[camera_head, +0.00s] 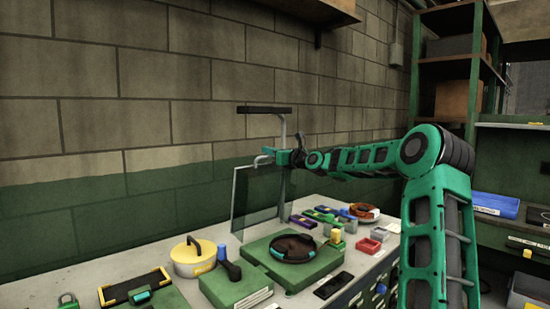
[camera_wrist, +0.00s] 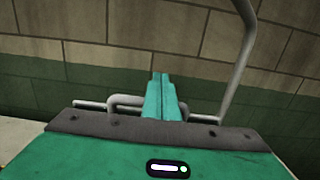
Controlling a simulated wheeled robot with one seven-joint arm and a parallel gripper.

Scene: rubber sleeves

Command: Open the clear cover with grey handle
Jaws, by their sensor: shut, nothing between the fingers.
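The clear cover (camera_head: 258,203) stands nearly upright on the bench, against the wall side, raised off the green box below. Its grey handle (camera_head: 263,159) is at its top edge; in the wrist view the bent grey handle (camera_wrist: 122,101) shows just left of my fingers. My gripper (camera_head: 284,158) is at the top edge of the cover, close to the handle. In the wrist view my green fingers (camera_wrist: 160,84) are pressed together with nothing between them. Whether they touch the handle I cannot tell.
A green box with a dark round disc (camera_head: 293,247) sits in front of the cover. A post with a dark bar (camera_head: 264,110) rises behind. The brick wall is close behind.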

